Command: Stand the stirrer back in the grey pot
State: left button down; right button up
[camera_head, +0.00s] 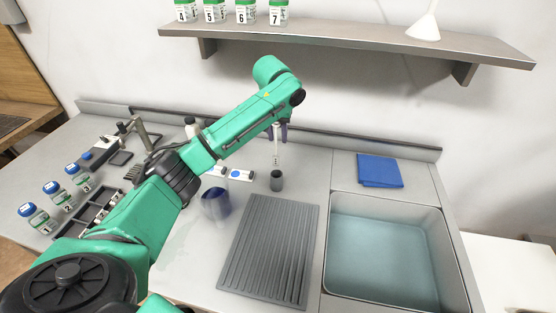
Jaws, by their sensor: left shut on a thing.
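The grey pot (277,181) is a small dark cylinder standing on the bench behind the ribbed grey mat. The stirrer's lower end shows just above the pot's mouth in the picture. I cannot tell whether it is inside the rim or behind it. My right gripper is not in view.
The ribbed mat (268,250) lies before the pot, with a sink (390,255) and blue cloth (380,170) at right. A bluish see-through vessel (215,204) stands left of the mat. Blue-capped jars (38,218) stand at left. A shelf (350,37) runs above.

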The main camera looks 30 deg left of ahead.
aim_at(276, 144)
pick_arm(q)
jog(key=x, duration=0.3)
jog(key=s+p+x, duration=0.1)
jog(key=x, duration=0.2)
jog(key=s+p+x, duration=0.1)
jog(key=x, duration=0.3)
jog(key=shift+s+d+f, duration=0.1)
jog(key=shift+d+f, duration=0.15)
jog(key=shift+d, duration=0.1)
jog(key=shift+f, duration=0.35)
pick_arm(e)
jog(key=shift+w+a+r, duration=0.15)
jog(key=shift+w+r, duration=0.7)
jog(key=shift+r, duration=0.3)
pick_arm(q)
jog(key=c, duration=0.6)
grip_release()
jog(key=shift+f, duration=0.1)
jog(key=shift+o, duration=0.2)
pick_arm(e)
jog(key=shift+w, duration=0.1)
pick_arm(q)
jog(key=b+v, duration=0.2)
jog(key=v, duration=1)
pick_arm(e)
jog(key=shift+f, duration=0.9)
